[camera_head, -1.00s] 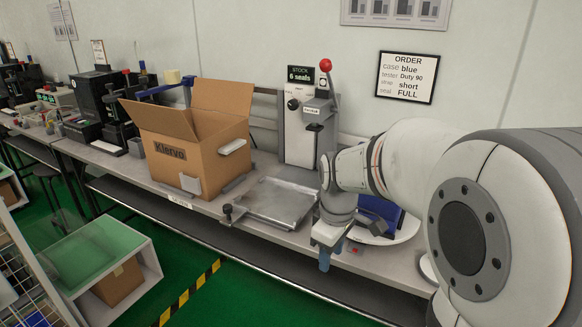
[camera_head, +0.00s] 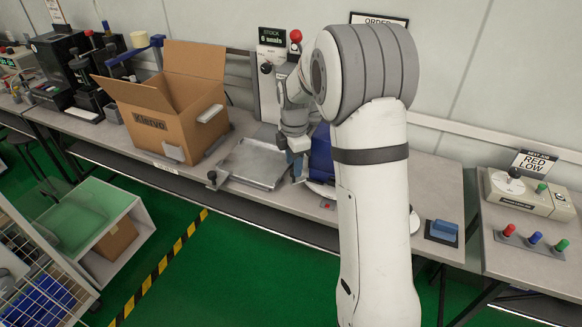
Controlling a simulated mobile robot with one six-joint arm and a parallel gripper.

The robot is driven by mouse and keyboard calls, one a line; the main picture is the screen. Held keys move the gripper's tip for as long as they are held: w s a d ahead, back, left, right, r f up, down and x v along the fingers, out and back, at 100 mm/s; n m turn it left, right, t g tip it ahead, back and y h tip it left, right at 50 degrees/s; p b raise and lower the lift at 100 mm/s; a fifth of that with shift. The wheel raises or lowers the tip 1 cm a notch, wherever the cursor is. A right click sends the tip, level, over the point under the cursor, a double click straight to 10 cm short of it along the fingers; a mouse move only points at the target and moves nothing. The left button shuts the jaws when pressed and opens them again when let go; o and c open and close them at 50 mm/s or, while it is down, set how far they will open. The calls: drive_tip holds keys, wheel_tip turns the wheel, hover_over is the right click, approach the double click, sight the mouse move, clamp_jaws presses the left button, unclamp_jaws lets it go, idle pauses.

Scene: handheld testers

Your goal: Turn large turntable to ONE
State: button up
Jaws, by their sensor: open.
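The large turntable is a white disc (camera_head: 415,221) on the bench, mostly hidden behind my arm; only slivers of its rim show. A blue case (camera_head: 321,154) stands on it, partly covered by my arm. My gripper (camera_head: 294,172) points down at the turntable's left edge, left of the blue case. It is open, with nothing seen between its fingers. I cannot tell whether it touches the rim. No position label such as ONE can be read on the disc.
A metal plate fixture (camera_head: 253,164) lies just left of my gripper. An open cardboard box (camera_head: 172,112) stands further left.

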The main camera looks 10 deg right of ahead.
drive_tip(key=shift+f, duration=1.15)
clamp_jaws()
drive_tip(key=shift+a, duration=0.15)
